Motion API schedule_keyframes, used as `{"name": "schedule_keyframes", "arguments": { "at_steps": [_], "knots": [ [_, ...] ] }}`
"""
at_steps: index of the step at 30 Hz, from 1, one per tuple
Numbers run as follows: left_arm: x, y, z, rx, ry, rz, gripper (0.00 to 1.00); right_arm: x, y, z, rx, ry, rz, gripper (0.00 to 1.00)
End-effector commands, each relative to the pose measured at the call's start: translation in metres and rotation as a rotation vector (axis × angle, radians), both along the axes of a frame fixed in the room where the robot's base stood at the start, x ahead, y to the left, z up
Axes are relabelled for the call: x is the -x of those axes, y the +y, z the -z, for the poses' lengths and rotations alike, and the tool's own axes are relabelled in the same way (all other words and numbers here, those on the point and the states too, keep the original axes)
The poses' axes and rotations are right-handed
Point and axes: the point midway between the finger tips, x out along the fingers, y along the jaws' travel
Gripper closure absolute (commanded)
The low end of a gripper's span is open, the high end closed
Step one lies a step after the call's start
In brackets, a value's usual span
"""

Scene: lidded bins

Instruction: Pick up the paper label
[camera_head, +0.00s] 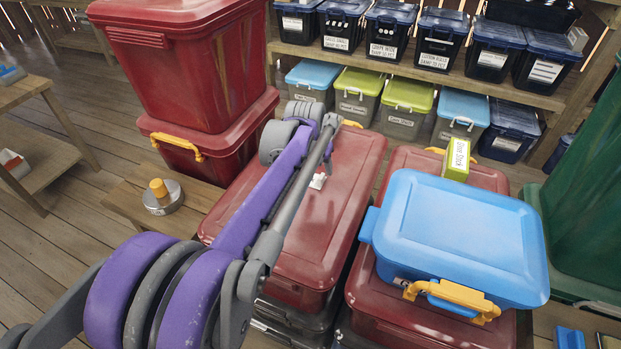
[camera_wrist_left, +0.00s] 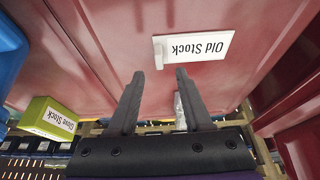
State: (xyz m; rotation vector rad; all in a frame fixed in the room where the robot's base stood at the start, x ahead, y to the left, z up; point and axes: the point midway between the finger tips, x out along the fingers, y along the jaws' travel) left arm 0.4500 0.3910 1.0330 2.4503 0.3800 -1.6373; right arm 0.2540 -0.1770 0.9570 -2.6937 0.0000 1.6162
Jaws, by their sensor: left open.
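In the left wrist view, a white paper label (camera_wrist_left: 198,46) reading "Old Stock" lies on the dark red bin lid (camera_wrist_left: 105,35), with a small pale tab at its left end. My left gripper (camera_wrist_left: 160,78) is open and empty, its two dark fingers pointing toward the label. The fingertips are short of the label and apart from it. In the head view my purple left arm reaches over the middle red lid (camera_head: 338,200) and hides part of it. A small white item (camera_head: 318,181) shows beside the arm there; I cannot tell whether it is the label. My right gripper is not in view.
A blue lidded bin (camera_head: 455,235) stands on the right red bin. A green box (camera_head: 456,160) labelled "Glove Stock" is behind it, also in the wrist view (camera_wrist_left: 45,118). Stacked red bins (camera_head: 185,75) rise at the back left. Shelves of labelled bins stand behind.

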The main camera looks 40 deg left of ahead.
Motion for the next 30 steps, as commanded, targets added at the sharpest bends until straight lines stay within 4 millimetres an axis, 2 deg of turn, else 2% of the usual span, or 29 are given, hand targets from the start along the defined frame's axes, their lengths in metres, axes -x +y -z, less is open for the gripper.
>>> {"name": "schedule_keyframes", "arguments": {
  "at_steps": [6, 9, 17, 18, 26, 30],
  "knots": [
    [-0.006, 0.002, 0.033, 0.000, 0.000, 0.001, 0.50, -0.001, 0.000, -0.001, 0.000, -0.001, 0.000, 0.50],
    [-0.010, 0.003, 0.042, 0.000, 0.000, 0.001, 0.50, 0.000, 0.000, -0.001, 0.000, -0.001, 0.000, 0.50],
    [-0.012, 0.003, 0.046, 0.000, 0.000, 0.000, 0.50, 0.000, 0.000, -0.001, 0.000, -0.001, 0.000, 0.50],
    [-0.012, 0.003, 0.046, 0.000, 0.000, 0.000, 0.52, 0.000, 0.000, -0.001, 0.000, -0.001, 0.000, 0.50],
    [-0.011, 0.003, 0.046, 0.000, 0.000, 0.000, 0.99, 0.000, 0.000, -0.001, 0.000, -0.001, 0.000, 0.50],
    [-0.011, 0.003, 0.046, 0.000, 0.000, 0.000, 1.00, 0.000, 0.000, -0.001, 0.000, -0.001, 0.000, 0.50]
  ]
}}
